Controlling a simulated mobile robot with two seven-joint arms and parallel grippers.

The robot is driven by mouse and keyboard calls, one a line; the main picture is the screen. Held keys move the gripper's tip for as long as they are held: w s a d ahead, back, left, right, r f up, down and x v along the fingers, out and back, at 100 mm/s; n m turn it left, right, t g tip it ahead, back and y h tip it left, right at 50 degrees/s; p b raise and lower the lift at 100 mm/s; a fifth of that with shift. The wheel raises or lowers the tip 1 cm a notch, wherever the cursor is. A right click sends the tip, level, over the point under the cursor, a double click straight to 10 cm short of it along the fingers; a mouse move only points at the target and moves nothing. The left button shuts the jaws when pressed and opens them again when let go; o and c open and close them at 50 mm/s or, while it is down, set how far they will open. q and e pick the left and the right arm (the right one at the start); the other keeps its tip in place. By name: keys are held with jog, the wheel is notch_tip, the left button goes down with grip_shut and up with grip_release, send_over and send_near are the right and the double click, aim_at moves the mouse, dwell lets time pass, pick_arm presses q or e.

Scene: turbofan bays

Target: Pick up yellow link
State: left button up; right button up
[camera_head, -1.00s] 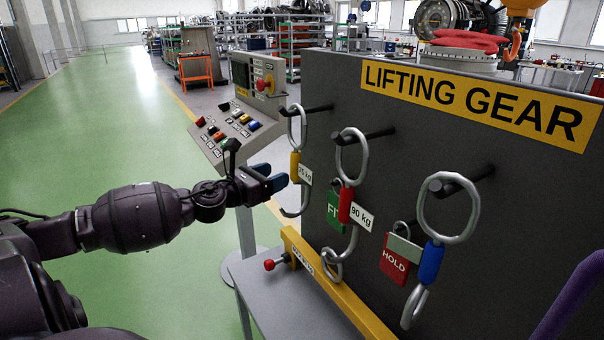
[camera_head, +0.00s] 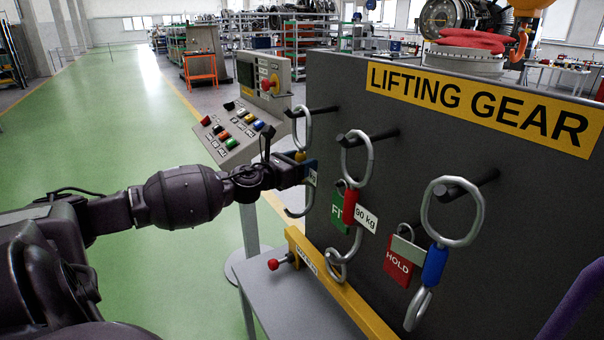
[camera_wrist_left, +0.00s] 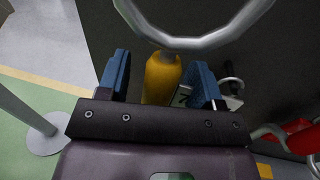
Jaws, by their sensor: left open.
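The yellow link (camera_wrist_left: 161,78) is a metal ring-and-hook link with a yellow middle sleeve and a small white tag. Its ring (camera_head: 304,128) hangs on the leftmost peg of the dark board in the head view, and its hook shows below my gripper. My left gripper (camera_head: 308,170) is at the yellow sleeve and hides most of it in the head view. In the left wrist view the blue fingers of the left gripper (camera_wrist_left: 162,80) stand open on either side of the sleeve, with a gap at the left finger. My right gripper is not in view.
A red-sleeved link (camera_head: 350,206) and a blue-sleeved link (camera_head: 434,266) hang on pegs to the right, with a green tag (camera_head: 339,212) and a red HOLD tag (camera_head: 398,262). A control panel (camera_head: 232,135) stands behind my gripper. Green floor is open at left.

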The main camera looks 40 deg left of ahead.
pick_arm(q)
jog(key=shift+w+d, duration=0.1)
jog(key=shift+w, duration=0.85)
grip_shut()
